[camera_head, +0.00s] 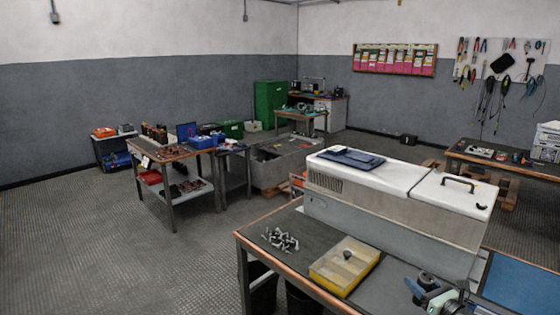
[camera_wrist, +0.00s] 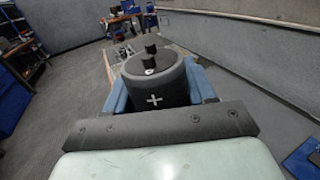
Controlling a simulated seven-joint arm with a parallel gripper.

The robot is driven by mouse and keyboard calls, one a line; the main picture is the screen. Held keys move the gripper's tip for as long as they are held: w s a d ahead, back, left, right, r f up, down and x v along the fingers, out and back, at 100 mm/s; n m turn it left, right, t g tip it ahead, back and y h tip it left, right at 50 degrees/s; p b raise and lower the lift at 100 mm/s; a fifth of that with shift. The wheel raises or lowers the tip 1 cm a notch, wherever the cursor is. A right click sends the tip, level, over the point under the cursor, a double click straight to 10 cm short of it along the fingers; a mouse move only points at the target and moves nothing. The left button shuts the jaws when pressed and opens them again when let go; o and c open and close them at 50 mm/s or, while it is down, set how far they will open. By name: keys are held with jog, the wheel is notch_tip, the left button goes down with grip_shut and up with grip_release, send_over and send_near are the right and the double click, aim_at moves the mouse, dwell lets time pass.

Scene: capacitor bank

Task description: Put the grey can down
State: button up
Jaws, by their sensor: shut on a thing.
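The grey can is a dark grey cylinder (camera_wrist: 160,88) with two black terminals on its top and a white plus mark on its side. It fills the middle of the wrist view. My gripper (camera_wrist: 159,80) is shut on it, with a blue finger on each side. In the head view, the can (camera_head: 427,278) and my gripper (camera_head: 430,288) are at the lower right, over the near bench (camera_head: 390,285). The can's underside is hidden, so I cannot tell whether it touches anything.
A yellow-edged tray (camera_head: 345,266) holding one small dark piece lies left of my gripper. Small metal parts (camera_head: 281,240) lie at the bench's left end. A long white-topped machine (camera_head: 400,190) stands behind, and a blue panel (camera_head: 522,284) lies at the right.

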jog(key=a+f+n+g+y, duration=0.1)
jog(key=a+n+g+y, duration=0.2)
jog(key=a, duration=1)
jog(key=a+f+n+g+y, duration=0.2)
jog(key=a+n+g+y, duration=0.1)
jog(key=a, duration=1)
jog(key=n+y, duration=0.1)
jog(key=y, duration=0.1)
jog(key=shift+s+g+y, duration=0.25)
jog(key=shift+g+y, duration=0.05)
jog(key=shift+d+f, duration=0.1)
jog(key=shift+d, duration=0.05)
